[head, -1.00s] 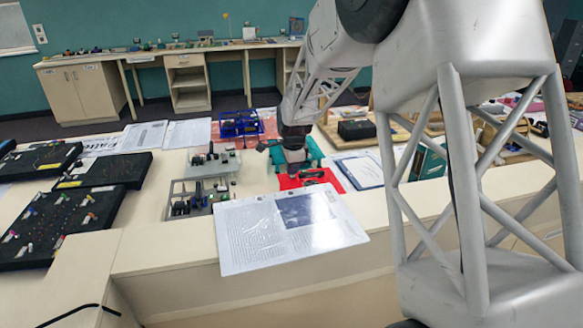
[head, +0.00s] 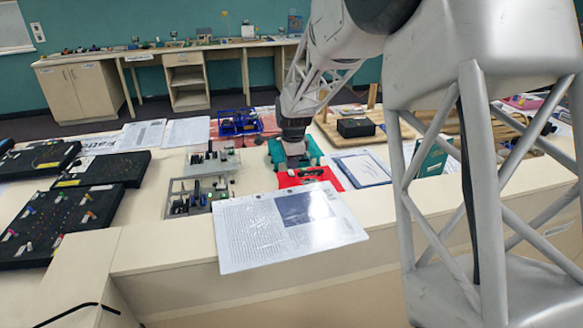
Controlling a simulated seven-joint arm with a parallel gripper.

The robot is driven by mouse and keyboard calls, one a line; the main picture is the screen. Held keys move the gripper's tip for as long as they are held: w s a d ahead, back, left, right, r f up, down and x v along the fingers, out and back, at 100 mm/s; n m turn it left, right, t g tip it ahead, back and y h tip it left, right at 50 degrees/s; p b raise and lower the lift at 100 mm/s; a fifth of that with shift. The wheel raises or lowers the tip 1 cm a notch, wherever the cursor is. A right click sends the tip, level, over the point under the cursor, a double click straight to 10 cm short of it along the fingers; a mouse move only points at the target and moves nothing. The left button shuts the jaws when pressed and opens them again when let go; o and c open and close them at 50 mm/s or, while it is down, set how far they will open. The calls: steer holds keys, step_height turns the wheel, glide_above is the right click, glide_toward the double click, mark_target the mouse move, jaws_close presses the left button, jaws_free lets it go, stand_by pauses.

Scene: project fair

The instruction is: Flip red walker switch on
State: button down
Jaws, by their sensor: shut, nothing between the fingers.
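The red walker (head: 322,185) lies flat on the table as a red base with dark parts on top, just behind the laminated sheet. Its switch is too small to make out. My gripper (head: 297,161) points down at the back left edge of the red walker, in front of a teal walker-like piece (head: 277,152). It is shut and empty. The fingertips are small and dark here, so I cannot tell whether they touch the red walker.
A laminated sheet (head: 250,235) lies at the table's front edge. Grey trays of small parts (head: 177,187) stand to the left, a framed sheet (head: 367,172) to the right. A blue crate (head: 228,128) and black box (head: 356,128) are behind.

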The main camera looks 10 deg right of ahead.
mark_target(292, 174)
step_height(292, 174, up, 11)
steer(key=s, duration=0.1)
steer(key=shift+s+r, duration=0.15)
steer(key=shift+r, duration=0.05)
stand_by(0.4)
steer(key=shift+w+r, duration=0.2)
steer(key=shift+w, duration=0.4)
steer(key=shift+f, duration=0.15)
steer(key=f, duration=0.4)
steer(key=w+f, duration=0.1)
steer(key=f, duration=0.8)
steer(key=shift+w+f, duration=0.25)
steer(key=shift+w, duration=0.1)
